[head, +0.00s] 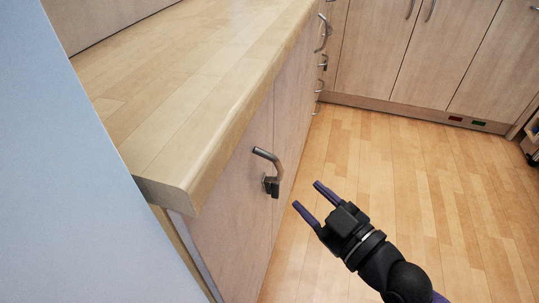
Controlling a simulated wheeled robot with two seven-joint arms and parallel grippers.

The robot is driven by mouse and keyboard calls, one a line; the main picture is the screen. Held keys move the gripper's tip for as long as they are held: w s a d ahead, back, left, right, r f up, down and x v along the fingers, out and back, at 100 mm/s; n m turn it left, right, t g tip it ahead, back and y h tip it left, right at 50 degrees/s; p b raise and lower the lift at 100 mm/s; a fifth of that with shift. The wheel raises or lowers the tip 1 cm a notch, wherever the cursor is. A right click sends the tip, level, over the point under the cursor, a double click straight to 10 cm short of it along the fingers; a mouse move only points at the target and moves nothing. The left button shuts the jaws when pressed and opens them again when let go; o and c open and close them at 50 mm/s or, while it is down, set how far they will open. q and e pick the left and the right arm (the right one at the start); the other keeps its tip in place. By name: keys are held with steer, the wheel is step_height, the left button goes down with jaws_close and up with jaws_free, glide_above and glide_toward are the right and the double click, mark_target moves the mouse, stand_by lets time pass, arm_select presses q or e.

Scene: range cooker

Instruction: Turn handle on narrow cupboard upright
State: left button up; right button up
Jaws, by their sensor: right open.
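The handle (269,169) is a curved metal bar on the front of the near cupboard (232,212), below the worktop. Its upper end sticks out toward the upper left, away from the door, and its lower end meets a dark mount. My right gripper (308,194) is open and empty. It has purple fingers and is to the right of the handle and a little lower in the picture, apart from it, with its fingers pointing up and left. My left gripper is not in view.
The wooden worktop (190,95) overhangs the cupboard fronts. More handles (323,62) line the same front farther back. Other cupboards (440,60) stand at the back. A pale blue surface (70,190) fills the left. The wooden floor (410,170) on the right is clear.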

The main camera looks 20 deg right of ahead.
mark_target(283, 172)
steer(key=b+x, duration=0.2)
steer(key=x, duration=0.6)
steer(key=shift+w+f+b, duration=0.15)
steer(key=shift+b, duration=0.15)
steer(key=shift+w+a, duration=0.1)
jaws_close()
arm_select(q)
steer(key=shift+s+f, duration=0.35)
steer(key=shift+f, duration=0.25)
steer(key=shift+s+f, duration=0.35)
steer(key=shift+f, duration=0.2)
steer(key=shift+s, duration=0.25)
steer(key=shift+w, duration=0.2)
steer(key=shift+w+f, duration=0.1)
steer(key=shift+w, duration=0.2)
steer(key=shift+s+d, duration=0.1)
